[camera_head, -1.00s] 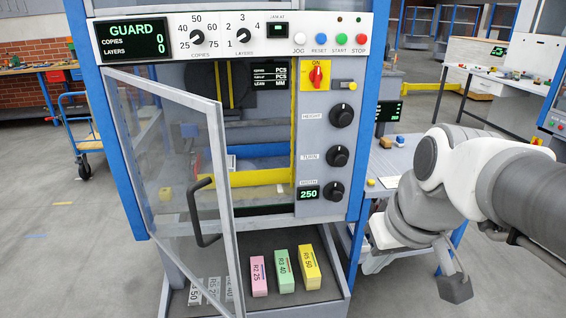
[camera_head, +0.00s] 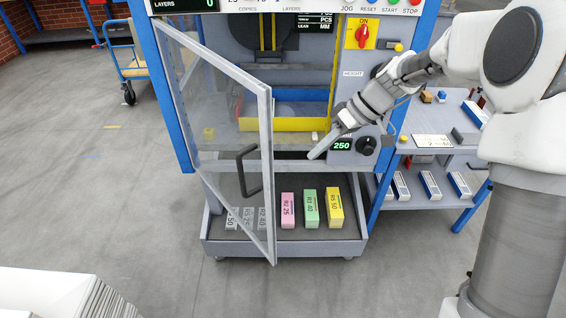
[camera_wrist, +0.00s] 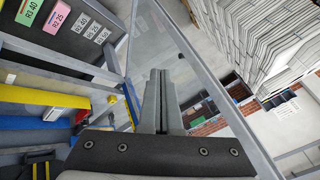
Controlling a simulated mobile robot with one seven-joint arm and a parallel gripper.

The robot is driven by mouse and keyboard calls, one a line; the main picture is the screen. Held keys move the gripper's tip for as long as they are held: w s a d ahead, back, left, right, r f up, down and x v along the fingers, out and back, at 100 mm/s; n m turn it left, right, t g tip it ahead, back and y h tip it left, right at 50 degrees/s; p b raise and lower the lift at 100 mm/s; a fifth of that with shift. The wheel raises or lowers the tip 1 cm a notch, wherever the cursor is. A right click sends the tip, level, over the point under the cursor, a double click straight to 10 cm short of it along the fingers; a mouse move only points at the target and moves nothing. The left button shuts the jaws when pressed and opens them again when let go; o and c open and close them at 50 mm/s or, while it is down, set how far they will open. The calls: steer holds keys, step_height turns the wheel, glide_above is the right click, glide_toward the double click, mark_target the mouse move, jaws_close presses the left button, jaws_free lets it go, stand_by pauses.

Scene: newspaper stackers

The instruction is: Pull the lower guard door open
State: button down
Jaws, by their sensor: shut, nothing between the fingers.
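The lower guard door (camera_head: 266,150) is a clear panel in a grey frame, hinged at the left of the machine and standing partly open, its free edge out towards me. Its black bow handle (camera_head: 250,172) is on the panel near the free edge. My gripper (camera_head: 312,156) is shut and empty, right of the door's free edge, in front of the machine opening. In the wrist view the closed fingers (camera_wrist: 160,76) point along the door's clear panel (camera_wrist: 190,60), with the machine's inside to their left. I cannot tell whether they touch the door.
A tray below the opening (camera_head: 225,248) holds pink (camera_head: 288,210), green (camera_head: 311,208) and yellow (camera_head: 334,206) blocks. The control panel with knobs (camera_head: 367,146) is close beside my gripper. A side table (camera_head: 440,185) stands right.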

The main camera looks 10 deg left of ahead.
steer(key=s+a+f+p, duration=0.2)
steer(key=s+a+f, duration=0.2)
steer(key=a+f, duration=0.4)
steer(key=shift+s+a, duration=0.15)
steer(key=shift+a, duration=0.15)
steer(key=shift+s+a+f, duration=0.1)
